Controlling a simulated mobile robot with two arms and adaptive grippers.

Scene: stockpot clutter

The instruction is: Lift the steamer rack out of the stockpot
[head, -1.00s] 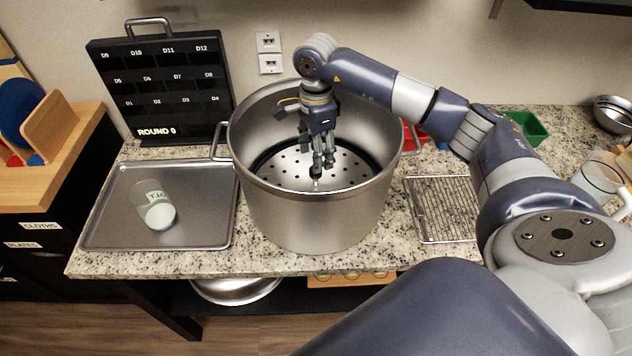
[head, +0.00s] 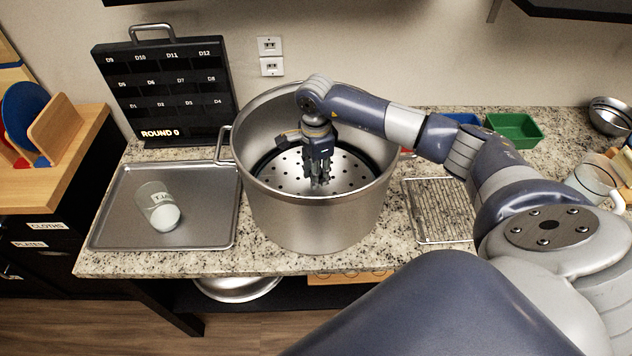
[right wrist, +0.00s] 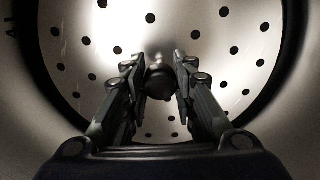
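The large steel stockpot (head: 312,222) stands at the middle of the counter. The steamer rack (head: 347,172), a round perforated plate with a dark rim, lies level low inside it. The rack also fills the right wrist view (right wrist: 215,92). My right gripper (head: 320,184) reaches straight down inside the pot at the rack's centre. In the head view the fingers hide the knob. My left gripper is not in view.
A wire cooling rack (head: 436,212) lies right, with a green bin (head: 515,130) behind. The pot wall surrounds my gripper.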

